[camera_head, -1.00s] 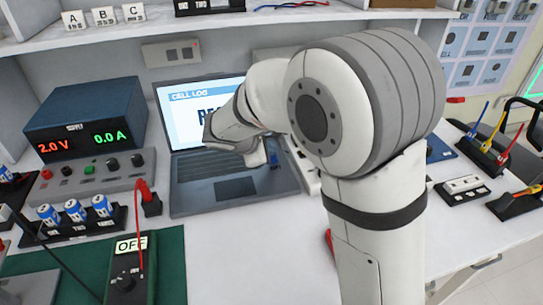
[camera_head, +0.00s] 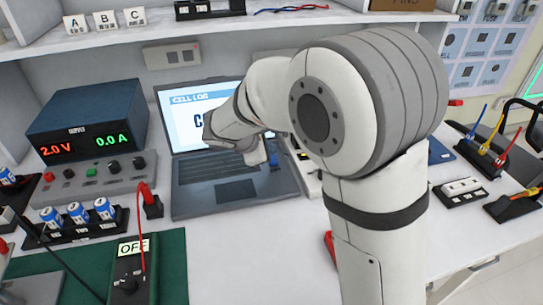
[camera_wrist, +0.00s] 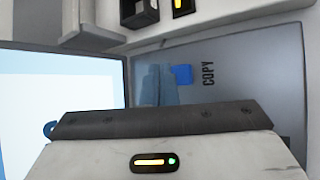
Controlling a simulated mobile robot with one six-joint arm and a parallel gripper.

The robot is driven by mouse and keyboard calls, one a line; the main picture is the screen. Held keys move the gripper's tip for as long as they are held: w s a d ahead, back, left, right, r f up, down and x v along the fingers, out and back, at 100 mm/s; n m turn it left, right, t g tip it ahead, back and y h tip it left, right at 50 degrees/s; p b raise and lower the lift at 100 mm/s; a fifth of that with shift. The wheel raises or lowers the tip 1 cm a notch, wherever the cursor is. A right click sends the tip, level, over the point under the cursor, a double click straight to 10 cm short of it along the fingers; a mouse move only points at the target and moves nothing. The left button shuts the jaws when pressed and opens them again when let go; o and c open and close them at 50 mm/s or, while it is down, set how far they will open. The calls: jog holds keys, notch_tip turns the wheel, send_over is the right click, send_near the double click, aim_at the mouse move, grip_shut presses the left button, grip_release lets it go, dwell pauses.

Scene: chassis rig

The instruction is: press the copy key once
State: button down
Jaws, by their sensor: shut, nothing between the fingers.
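The open laptop (camera_head: 236,197) stands on the bench. Its screen (camera_head: 186,129) shows "CELL LOG" and a large word beginning with C, the rest hidden by my arm. The blue copy key (camera_wrist: 183,75) lies on the laptop deck beside the printed word "COPY" in the wrist view. It also shows beside my gripper in the head view (camera_head: 273,160). My gripper (camera_head: 256,155) is shut and empty, low over the right side of the keyboard. Its housing fills the bottom of the wrist view (camera_wrist: 165,122). Whether it touches the key cannot be told.
A power supply (camera_head: 88,118) reading 2.0 V and 0.0 A stands left of the laptop. Blue-and-white cells in a holder (camera_head: 78,230) and a switch box marked OFF (camera_head: 130,275) are in front of it. A shelf (camera_head: 200,27) runs above.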

notch_tip(320, 180, up, 5)
jog(key=p, duration=0.4)
dwell(0.9)
